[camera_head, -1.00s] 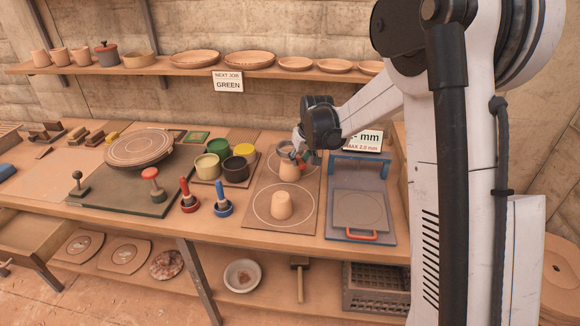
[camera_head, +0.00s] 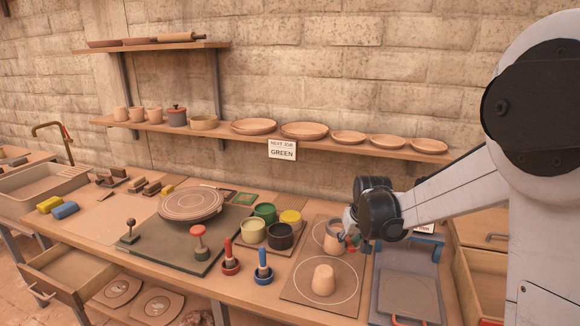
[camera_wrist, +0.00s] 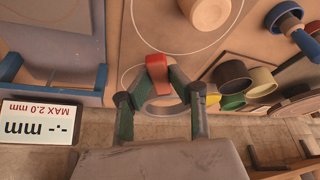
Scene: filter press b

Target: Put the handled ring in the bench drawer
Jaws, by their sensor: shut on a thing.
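My gripper (camera_wrist: 163,98) is shut on the handled ring, a grey-beige ring (camera_wrist: 163,106) with a red handle (camera_wrist: 158,73) between the green fingertips. In the head view the gripper (camera_head: 352,240) is over the rear circle of the board with the clay pieces, and the ring is partly hidden there by my wrist. I cannot tell whether the ring touches the board. An open, empty-looking wooden drawer (camera_head: 72,272) sticks out under the bench at the left. Another open wooden drawer or box (camera_head: 468,285) shows at the right, partly behind my arm.
A clay piece (camera_head: 323,280) stands on the front circle. Coloured pots (camera_head: 264,213), red and blue tools (camera_head: 231,262) and a turntable (camera_head: 190,204) stand to the left. A blue-framed gauge (camera_head: 408,290) stands at right. A shelf with bowls (camera_head: 280,130) runs above.

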